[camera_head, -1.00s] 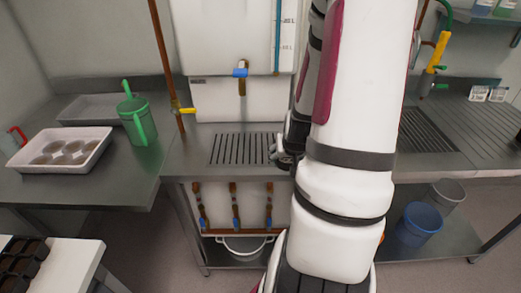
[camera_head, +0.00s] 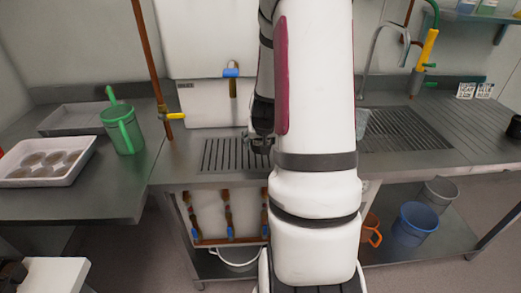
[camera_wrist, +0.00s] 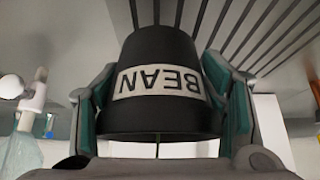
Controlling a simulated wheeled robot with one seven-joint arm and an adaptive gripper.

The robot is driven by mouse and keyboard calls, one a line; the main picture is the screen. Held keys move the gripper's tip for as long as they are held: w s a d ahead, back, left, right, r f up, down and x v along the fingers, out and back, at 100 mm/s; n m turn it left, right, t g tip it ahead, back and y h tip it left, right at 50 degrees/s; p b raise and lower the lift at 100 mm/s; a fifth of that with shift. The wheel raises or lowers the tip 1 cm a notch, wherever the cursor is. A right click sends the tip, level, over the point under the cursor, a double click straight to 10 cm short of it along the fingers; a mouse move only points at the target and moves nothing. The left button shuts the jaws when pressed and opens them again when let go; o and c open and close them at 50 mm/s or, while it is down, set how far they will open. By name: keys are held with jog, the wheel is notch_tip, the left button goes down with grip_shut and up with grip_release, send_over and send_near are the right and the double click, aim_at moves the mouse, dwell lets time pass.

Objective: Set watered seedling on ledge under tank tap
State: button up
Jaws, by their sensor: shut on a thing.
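My gripper (camera_wrist: 162,95) is shut on a black pot (camera_wrist: 160,55) with a white "BEAN" label, one teal-padded finger on each side. The label reads upside down in the wrist view, with the pot's wide end at the bottom. No seedling leaves show. In the head view my gripper (camera_head: 262,140) is over the right part of the slatted ledge (camera_head: 225,155); the pot there is hidden or too small to make out. The white tank (camera_head: 205,40) stands behind, its blue-handled tap (camera_head: 232,73) above the ledge, left of my gripper.
A green watering can (camera_head: 124,135) and a white tray (camera_head: 75,168) of round pots stand on the left counter. A copper pipe (camera_head: 150,60) rises left of the tank. Right of my arm are a sink faucet (camera_head: 375,48) and a ribbed drainboard (camera_head: 405,132). The left part of the ledge looks clear.

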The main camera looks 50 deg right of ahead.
jog(key=shift+f, duration=1.75)
jog(key=shift+f, duration=0.15)
jog(key=o, duration=1.5)
